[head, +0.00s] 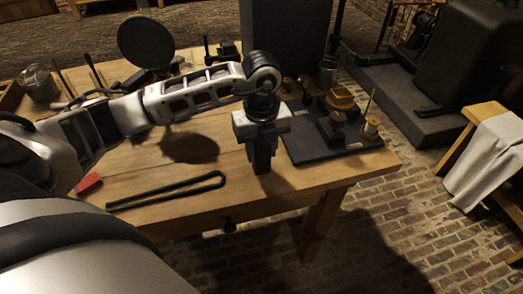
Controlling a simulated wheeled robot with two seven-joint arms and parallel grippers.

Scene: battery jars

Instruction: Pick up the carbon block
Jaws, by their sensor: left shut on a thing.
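My left gripper (262,160) points straight down over the front right part of the wooden table, left of the dark board. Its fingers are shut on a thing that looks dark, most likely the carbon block. The dark fingers and the block blend together, so the block's outline is mostly hidden. The fingertips are at or just above the tabletop; I cannot tell if the block touches it. My right gripper is not in view.
A dark board (312,150) with brass and wooden fittings is just right of the gripper. Black tongs (165,190) and a red block (88,183) lie on the wooden table (225,190) to the left. A round dark disc (146,41) stands at the back.

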